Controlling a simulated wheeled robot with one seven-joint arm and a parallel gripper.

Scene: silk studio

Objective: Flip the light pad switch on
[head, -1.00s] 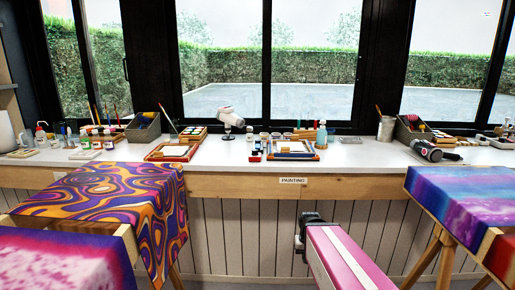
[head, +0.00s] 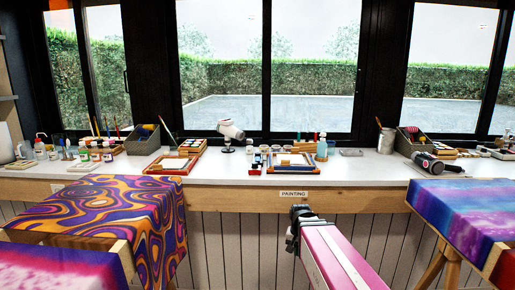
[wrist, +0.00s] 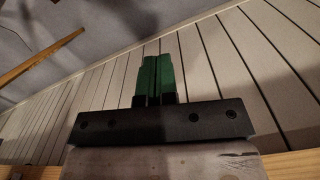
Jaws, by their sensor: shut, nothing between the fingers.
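Two shallow wooden frames with pale panels lie on the white counter in the head view, a left one (head: 168,165) and a right one (head: 291,163). I cannot tell which of them, if either, is the light pad, and I cannot make out a switch. My gripper (head: 298,210) is in front of the counter, below its front edge, beside the lower cabinet panelling. In the wrist view my gripper (wrist: 158,60) shows its two green fingers pressed together, with nothing between them. Neither frame shows in the wrist view.
A "PAINTING" label (head: 293,194) is on the counter's wooden front edge. A white lamp-like device (head: 230,130) and a spray bottle (head: 322,147) stand on the counter. Fabric-covered tables flank me, left (head: 110,215) and right (head: 460,205). The floor between them looks open.

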